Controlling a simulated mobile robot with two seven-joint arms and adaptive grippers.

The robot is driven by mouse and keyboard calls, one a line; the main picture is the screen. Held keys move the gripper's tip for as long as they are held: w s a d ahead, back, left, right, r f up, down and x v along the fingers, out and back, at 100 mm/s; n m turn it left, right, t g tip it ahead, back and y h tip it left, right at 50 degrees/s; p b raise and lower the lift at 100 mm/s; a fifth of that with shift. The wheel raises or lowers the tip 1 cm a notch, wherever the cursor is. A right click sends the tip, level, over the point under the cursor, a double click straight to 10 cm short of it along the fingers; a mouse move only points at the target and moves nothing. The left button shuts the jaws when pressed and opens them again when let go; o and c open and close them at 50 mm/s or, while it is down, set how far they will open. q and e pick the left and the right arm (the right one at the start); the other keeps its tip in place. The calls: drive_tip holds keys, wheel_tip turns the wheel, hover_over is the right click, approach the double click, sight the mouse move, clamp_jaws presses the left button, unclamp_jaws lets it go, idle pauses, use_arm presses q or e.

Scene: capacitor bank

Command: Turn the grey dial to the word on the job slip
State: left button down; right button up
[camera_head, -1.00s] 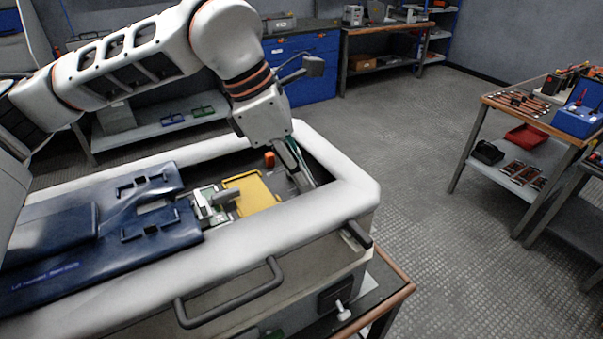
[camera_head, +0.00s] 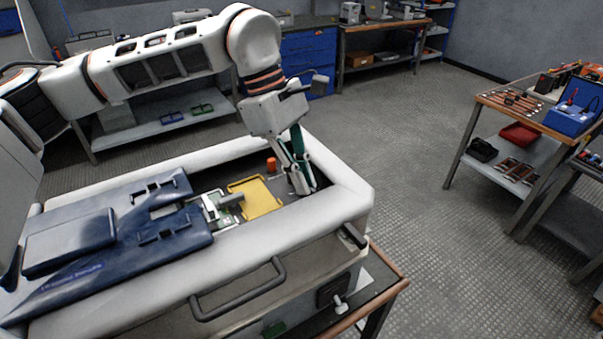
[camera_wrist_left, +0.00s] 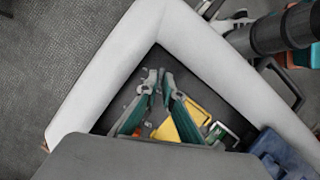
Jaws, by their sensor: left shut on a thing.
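My left gripper (camera_head: 303,190) reaches down into the far right end of the open recess in a white-rimmed case (camera_head: 338,212). In the left wrist view its green-backed fingers (camera_wrist_left: 157,78) come close together at the tips, shut on a small grey part that I take to be the grey dial. The fingertips hide most of that part, so its pointer and any words around it cannot be read. I cannot make out a job slip with legible text. My right gripper is not in view.
In the recess lie a yellow plate (camera_head: 257,199), an orange knob (camera_head: 271,164) and a green-and-white part (camera_head: 213,208). A blue cover (camera_head: 70,243) lies over the left of the case. A tool bench (camera_head: 520,112) stands to the right across clear floor.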

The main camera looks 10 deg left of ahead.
use_arm(q)
drive_tip(key=shift+m, duration=0.4)
drive_tip(key=shift+r, duration=0.1)
drive_tip(key=c, duration=2.5)
unclamp_jaws()
drive_tip(key=v, duration=1.2)
drive_tip(key=shift+w+d, duration=0.15)
drive_tip(key=shift+w, duration=0.05)
drive_tip(key=shift+s, duration=0.1)
